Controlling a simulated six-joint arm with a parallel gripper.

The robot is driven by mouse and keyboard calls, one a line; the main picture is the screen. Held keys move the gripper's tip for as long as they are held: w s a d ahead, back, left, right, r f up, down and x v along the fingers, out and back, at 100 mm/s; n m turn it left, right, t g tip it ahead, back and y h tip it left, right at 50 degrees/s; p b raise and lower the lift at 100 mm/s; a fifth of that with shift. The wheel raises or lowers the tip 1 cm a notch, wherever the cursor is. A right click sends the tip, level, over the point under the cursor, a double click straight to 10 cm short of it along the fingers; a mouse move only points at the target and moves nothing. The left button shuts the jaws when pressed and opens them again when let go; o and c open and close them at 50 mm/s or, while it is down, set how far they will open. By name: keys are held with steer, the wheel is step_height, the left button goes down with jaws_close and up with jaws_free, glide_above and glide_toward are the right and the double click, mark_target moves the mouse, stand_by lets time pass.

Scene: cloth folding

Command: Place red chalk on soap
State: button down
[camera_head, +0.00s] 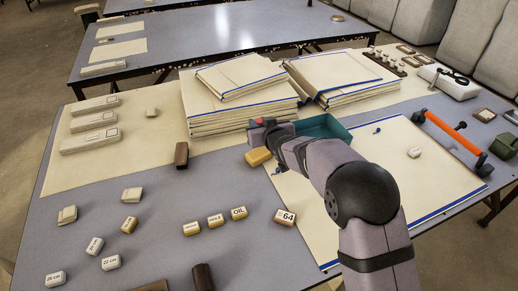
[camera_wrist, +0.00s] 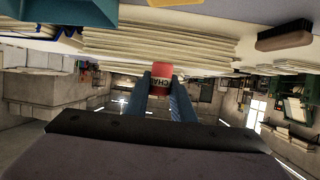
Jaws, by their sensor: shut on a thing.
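My gripper (camera_head: 262,124) is shut on the red chalk (camera_wrist: 162,76), a small red piece with partly readable "CHA" lettering, held between the two blue fingers in the wrist view. In the head view only a little of the chalk (camera_head: 256,121) shows at the gripper's end, in front of the cloth stacks. It appears raised above the table. A yellow-tan block (camera_head: 258,157), possibly the soap, lies just below the gripper in the head view. Its edge also shows at the top of the wrist view (camera_wrist: 175,2). No soap label is readable.
Folded cloth stacks (camera_head: 240,108) stand behind my gripper, with a teal tray (camera_head: 325,127) to its right. Several small labelled blocks, one reading OIL (camera_head: 238,212), lie on the front table. Grey table (camera_head: 160,185) is clear at left-centre.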

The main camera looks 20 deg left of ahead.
mark_target(259, 152)
steer(key=shift+f+p, duration=0.35)
steer(key=shift+f, duration=4.25)
steer(key=shift+f, duration=0.2)
steer(key=c, duration=1.5)
jaws_free()
steer(key=shift+r, duration=0.25)
steer(key=shift+b+v, duration=0.5)
steer(key=shift+v, duration=5.5)
steer(key=shift+s+a, duration=0.1)
